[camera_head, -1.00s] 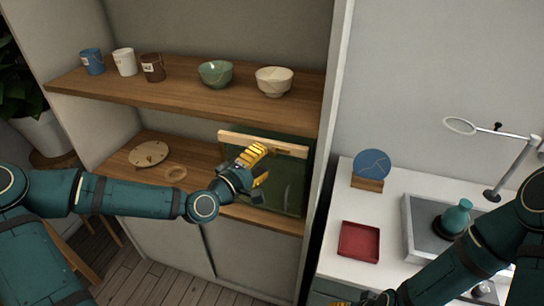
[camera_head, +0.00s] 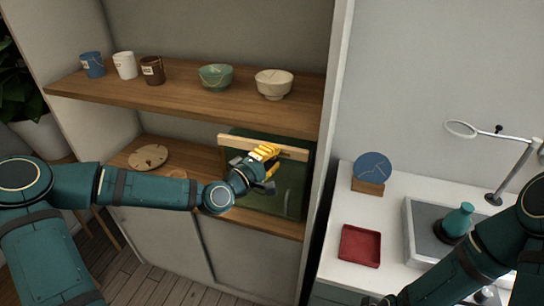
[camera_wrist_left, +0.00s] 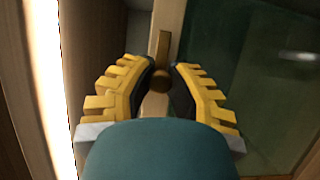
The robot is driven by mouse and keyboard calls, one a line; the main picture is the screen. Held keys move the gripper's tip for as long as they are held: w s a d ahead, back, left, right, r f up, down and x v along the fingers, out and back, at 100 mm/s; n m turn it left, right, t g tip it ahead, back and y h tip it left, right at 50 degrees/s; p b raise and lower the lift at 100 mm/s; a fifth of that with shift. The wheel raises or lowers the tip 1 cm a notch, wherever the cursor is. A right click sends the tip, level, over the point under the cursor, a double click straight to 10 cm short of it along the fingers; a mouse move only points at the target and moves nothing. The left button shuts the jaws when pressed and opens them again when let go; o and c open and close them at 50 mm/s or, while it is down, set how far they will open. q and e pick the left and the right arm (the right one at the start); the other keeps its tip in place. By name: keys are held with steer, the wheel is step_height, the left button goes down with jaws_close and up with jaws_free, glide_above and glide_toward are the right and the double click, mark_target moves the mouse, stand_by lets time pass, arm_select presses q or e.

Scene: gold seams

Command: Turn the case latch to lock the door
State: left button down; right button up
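The case stands on the lower shelf, with a dark green glass door (camera_head: 292,190) and a pale wooden frame strip (camera_head: 235,140) along its top. In the left wrist view, the latch (camera_wrist_left: 163,48) is a small wooden bar with a round knob (camera_wrist_left: 160,81), lying lengthwise along the wooden strip beside the glass (camera_wrist_left: 235,70). My left gripper (camera_head: 268,164) is at the case front. In the left wrist view, its yellow fingers (camera_wrist_left: 161,74) are open, one on each side of the knob, with gaps visible. My right gripper is mostly cut off at the bottom edge of the head view.
Cups and bowls, including a green bowl (camera_head: 215,77), stand on the upper shelf (camera_head: 190,98). A round cracked plate (camera_head: 148,157) lies left on the lower shelf. The cabinet side wall (camera_head: 328,150) rises just right of the case. A red tray (camera_head: 360,245) is on the white table.

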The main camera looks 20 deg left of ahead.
arm_select(q)
steer(key=shift+m, duration=0.3)
steer(key=shift+r+m+g+p, duration=0.15)
steer(key=shift+m+g+p, duration=0.35)
steer(key=shift+m, duration=0.4)
steer(key=shift+m+y, duration=0.7)
steer(key=shift+m, duration=0.4)
steer(key=shift+m+g+y, duration=0.4)
steer(key=shift+m+g, duration=0.2)
steer(key=shift+m, duration=0.4)
steer(key=m+y+b, duration=0.1)
steer(key=m+b, duration=0.1)
steer(key=shift+d+m+b, duration=0.1)
steer(key=shift+m+b, duration=0.2)
steer(key=shift+b, duration=0.05)
steer(key=shift+m+y+b, duration=0.3)
steer(key=shift+m+y, duration=0.3)
steer(key=shift+y, duration=0.2)
steer(key=shift+m+g+y+p, duration=0.3)
steer(key=shift+m+g+y, duration=0.15)
steer(key=shift+m, duration=0.35)
steer(key=shift+m+y+p, duration=0.65)
steer(key=shift+m, duration=0.15)
